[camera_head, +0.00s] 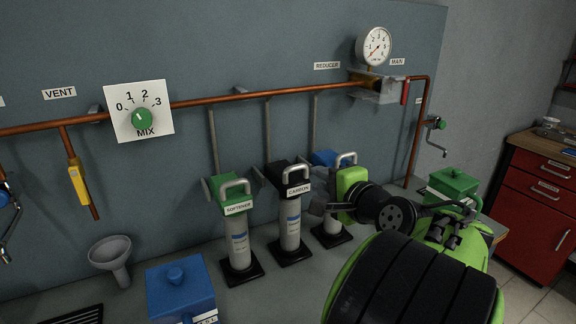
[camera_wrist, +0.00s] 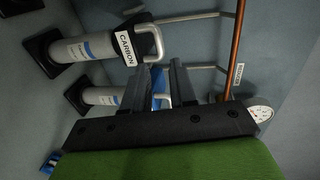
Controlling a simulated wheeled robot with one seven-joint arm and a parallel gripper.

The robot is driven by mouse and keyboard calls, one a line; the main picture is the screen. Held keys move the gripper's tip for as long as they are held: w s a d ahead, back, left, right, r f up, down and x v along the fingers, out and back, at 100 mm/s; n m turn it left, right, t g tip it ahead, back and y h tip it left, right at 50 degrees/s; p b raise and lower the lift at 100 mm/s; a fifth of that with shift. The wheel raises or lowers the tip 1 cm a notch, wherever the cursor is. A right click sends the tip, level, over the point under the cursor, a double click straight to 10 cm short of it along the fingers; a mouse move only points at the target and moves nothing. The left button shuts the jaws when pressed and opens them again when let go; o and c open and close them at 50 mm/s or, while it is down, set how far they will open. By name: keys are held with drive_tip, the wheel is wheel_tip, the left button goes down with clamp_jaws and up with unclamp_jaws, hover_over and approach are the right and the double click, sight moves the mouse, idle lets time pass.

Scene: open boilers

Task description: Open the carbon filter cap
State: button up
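The carbon filter (camera_head: 290,230) is a grey cylinder with a black cap (camera_head: 286,169), a CARBON label and a grey loop handle (camera_head: 297,170). It stands upright, the middle of three filters. In the wrist view its label (camera_wrist: 127,48) and handle (camera_wrist: 153,40) show at upper left, outside the fingers. The handle looks lowered over the cap. My gripper (camera_head: 314,190) is just right of the carbon cap, in front of the blue-capped filter (camera_head: 325,157), partly hiding it. In the wrist view my gripper (camera_wrist: 161,68) is open, its fingers apart, with blue behind the gap.
The green-capped softener filter (camera_head: 239,248) stands left of the carbon filter. A blue box (camera_head: 180,290) and a grey funnel (camera_head: 111,255) are further left. A copper pipe (camera_head: 240,97) runs along the wall, with thin grey pipes behind the filters. A green box (camera_head: 453,182) is at right.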

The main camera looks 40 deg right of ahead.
sight(298, 168)
drive_tip(key=x, duration=1.3)
drive_tip(key=shift+w+d+f, duration=0.15)
drive_tip(key=shift+w+f, duration=0.05)
clamp_jaws()
